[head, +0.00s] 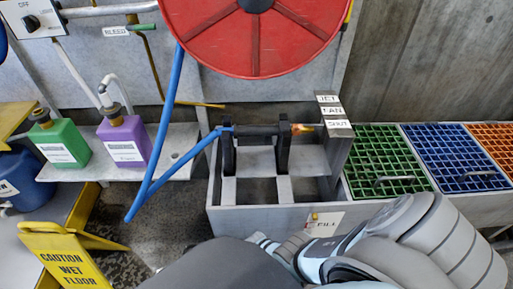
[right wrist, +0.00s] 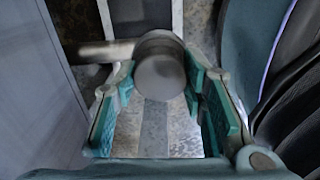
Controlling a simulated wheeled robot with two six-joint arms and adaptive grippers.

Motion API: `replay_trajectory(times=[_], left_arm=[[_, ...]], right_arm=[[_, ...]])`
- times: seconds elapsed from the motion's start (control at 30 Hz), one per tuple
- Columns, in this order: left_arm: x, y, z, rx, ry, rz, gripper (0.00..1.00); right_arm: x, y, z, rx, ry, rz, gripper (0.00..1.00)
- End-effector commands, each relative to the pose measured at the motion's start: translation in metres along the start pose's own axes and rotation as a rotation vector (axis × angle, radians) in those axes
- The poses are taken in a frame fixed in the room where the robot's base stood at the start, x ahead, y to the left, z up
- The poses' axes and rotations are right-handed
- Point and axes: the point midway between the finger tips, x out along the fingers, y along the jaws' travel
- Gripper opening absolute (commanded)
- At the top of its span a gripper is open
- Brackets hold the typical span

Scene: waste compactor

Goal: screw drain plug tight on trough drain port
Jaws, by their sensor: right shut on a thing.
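In the right wrist view, a round grey metal piece (right wrist: 160,76), which looks like the drain plug, sits between the teal pads of my right gripper (right wrist: 158,88). The gripper is shut on it. A short metal bar or pipe (right wrist: 105,51) runs left from it, blurred; I cannot tell whether it belongs to the plug or the port. In the head view, the grey trough (head: 232,220) stands at the centre, and my right arm reaches down in front of it. The drain port is not clearly visible there. My left gripper is not in view.
A red reel (head: 253,35) hangs over the trough, with a blue hose (head: 160,150) at its left. Green (head: 60,140) and purple (head: 125,140) jugs stand on a shelf. A yellow wet-floor sign (head: 65,260) stands at lower left. Green and blue grates (head: 385,160) lie right.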

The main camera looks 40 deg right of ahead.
Motion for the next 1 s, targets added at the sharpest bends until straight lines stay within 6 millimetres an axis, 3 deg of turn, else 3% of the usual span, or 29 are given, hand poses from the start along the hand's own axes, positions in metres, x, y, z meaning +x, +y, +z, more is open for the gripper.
replay_trajectory(times=[0.07,0.27,0.53,0.73,0.93,0.97,1.0], left_arm=[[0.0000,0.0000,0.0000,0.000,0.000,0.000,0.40],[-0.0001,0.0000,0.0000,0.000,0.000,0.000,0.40],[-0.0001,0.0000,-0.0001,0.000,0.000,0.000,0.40],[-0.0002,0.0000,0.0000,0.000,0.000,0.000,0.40],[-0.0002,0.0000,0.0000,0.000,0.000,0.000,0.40],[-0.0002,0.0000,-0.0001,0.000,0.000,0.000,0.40],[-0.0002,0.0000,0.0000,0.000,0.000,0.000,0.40]], right_arm=[[0.0004,-0.0010,0.0010,0.047,-0.002,-0.002,0.05],[0.0006,-0.0011,0.0011,0.425,-0.003,-0.002,0.05],[0.0007,-0.0013,0.0012,0.473,-0.003,-0.002,0.05],[0.0009,-0.0016,0.0014,0.853,-0.004,-0.002,0.05],[0.0010,-0.0017,0.0014,0.899,-0.004,-0.002,0.05],[0.0010,-0.0017,0.0014,0.899,-0.004,-0.002,0.40],[0.0011,-0.0018,0.0014,0.899,-0.004,-0.002,0.46]])
